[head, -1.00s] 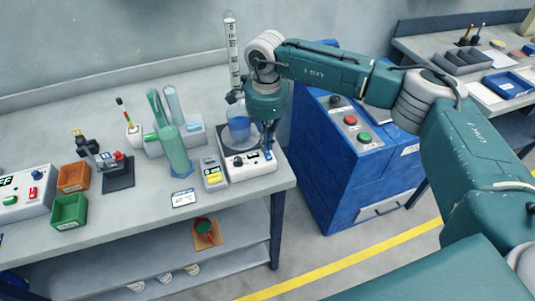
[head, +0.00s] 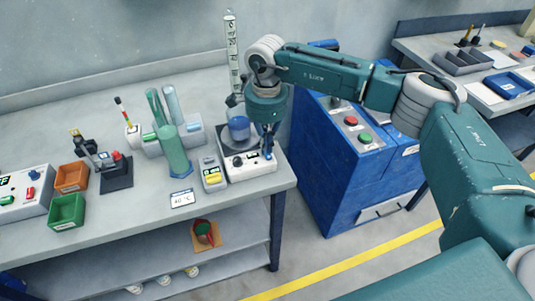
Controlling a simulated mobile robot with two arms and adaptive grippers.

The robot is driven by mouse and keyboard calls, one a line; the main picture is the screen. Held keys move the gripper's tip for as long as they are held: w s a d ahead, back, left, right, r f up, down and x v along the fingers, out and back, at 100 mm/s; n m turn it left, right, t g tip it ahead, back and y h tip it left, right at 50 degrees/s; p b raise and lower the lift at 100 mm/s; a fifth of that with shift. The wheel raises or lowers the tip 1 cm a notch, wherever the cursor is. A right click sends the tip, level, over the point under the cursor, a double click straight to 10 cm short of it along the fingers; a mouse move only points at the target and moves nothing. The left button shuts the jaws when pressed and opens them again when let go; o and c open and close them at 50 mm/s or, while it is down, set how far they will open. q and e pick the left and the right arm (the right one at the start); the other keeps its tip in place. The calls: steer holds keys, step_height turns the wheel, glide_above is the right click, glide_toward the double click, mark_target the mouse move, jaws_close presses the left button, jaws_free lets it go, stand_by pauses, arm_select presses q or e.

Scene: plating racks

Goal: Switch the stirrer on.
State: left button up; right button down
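The stirrer (head: 247,170) is a white box with a dark top plate, a black knob and a small blue switch on its front panel. It stands near the right end of the grey bench. A beaker of blue liquid (head: 239,130) sits on its plate. My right gripper (head: 268,153) points down over the right side of the stirrer, with its fingertips at the front panel close to the blue switch. Whether it touches the switch I cannot tell. The fingers look close together, and their gap is not clear. My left gripper is not in view.
Left of the stirrer are a yellow-buttoned device (head: 212,175), a green cylinder (head: 174,155) and a temperature card (head: 181,199). Orange (head: 72,178) and green (head: 66,212) bins stand further left. A blue cabinet (head: 345,170) with buttons stands right of the bench.

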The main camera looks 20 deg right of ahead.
steer(key=shift+s+f, duration=0.1)
steer(key=shift+f, duration=0.15)
steer(key=shift+r, duration=0.2)
steer(key=shift+r+p, duration=0.35)
steer(key=shift+r, duration=0.2)
steer(key=shift+r+p, duration=1.25)
steer(key=shift+r, duration=1.6)
